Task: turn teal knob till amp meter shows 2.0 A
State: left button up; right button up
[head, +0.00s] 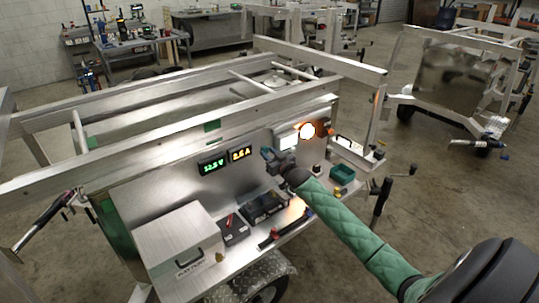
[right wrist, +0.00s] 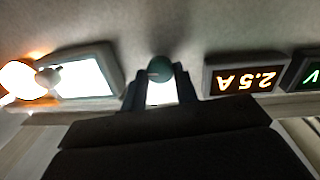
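The amp meter (head: 240,153) has orange digits on the silver panel and reads about 2.5 A. It also shows upside down in the right wrist view (right wrist: 241,80), where 2.5 A is clear. The teal knob (right wrist: 160,69) is a small round knob between the fingertips of my right gripper (right wrist: 161,82). The fingers lie close along both its sides and look shut on it. In the head view my right gripper (head: 273,157) is at the panel just right of the amp meter and hides the knob. My left gripper is not in view.
A green-lit volt meter (head: 212,165) is left of the amp meter. A glowing lamp (head: 307,131) and white lit display (head: 286,141) are to its right. The shelf below holds a metal box (head: 180,245), a black device (head: 264,207) and a green bin (head: 342,174).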

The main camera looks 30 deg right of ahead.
jog(key=shift+n+b, duration=0.35)
jog(key=shift+n, duration=0.25)
jog(key=n+b, duration=0.1)
jog(key=n, duration=0.3)
jog(key=shift+f+b, duration=0.1)
jog(key=shift+b, duration=0.3)
jog(key=n+b, duration=0.1)
jog(key=n, duration=0.2)
jog(key=shift+t, duration=0.3)
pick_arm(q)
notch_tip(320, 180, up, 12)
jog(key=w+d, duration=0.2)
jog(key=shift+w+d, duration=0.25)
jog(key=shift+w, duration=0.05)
pick_arm(e)
jog(key=shift+n, duration=0.5)
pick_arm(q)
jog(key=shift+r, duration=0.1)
pick_arm(e)
jog(key=o, duration=1)
jog(key=shift+c, duration=0.2)
pick_arm(q)
jog(key=shift+b, duration=0.3)
